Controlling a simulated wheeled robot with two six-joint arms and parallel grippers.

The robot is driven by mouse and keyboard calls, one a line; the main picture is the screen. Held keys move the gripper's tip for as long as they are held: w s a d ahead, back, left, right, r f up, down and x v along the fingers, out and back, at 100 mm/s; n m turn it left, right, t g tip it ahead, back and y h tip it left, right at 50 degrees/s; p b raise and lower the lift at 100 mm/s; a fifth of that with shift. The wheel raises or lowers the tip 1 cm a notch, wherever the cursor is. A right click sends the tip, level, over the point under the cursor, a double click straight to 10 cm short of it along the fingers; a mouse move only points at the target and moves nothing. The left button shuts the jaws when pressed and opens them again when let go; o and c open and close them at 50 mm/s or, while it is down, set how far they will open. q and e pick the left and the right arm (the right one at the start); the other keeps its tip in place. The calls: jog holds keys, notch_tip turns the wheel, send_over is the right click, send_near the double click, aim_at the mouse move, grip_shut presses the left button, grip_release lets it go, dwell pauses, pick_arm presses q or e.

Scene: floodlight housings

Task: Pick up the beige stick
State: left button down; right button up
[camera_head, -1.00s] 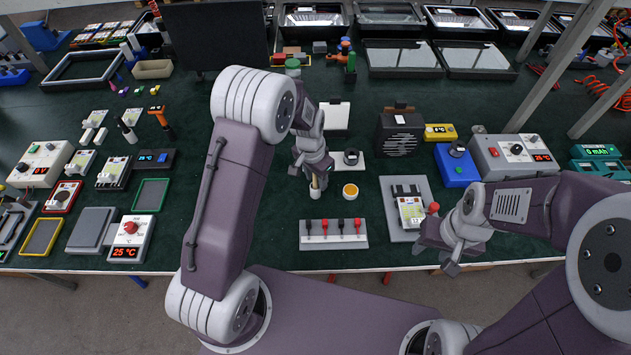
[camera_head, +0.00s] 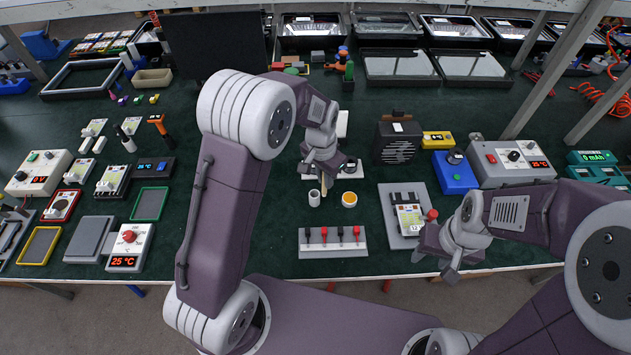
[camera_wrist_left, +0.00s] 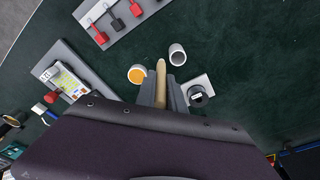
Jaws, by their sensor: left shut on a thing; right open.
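The beige stick (camera_wrist_left: 161,82) is between the jaws of my left gripper (camera_wrist_left: 160,92), seen in the left wrist view. My left gripper (camera_head: 322,172) is shut on it. In the head view a little of the stick (camera_head: 323,187) shows below the gripper, beside a small white cup (camera_head: 314,198). The stick looks clear of the cup in the wrist view, where the cup (camera_wrist_left: 177,55) appears empty. My right gripper (camera_head: 447,262) is open and empty near the table's front edge, at the right.
A cup with orange contents (camera_head: 349,199) stands right of the white cup. A grey rack with red and black pieces (camera_head: 332,250) lies in front. A grey board (camera_head: 391,239) with a small device lies to the right, and a black speaker box (camera_head: 398,143) behind. Green table is free between them.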

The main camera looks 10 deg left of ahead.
pick_arm(q)
jog(key=s+d+r, duration=0.2)
jog(key=d+r, duration=0.3)
jog(key=d, duration=0.3)
jog(key=shift+d, duration=0.15)
jog(key=shift+s, duration=0.1)
dwell(1.0)
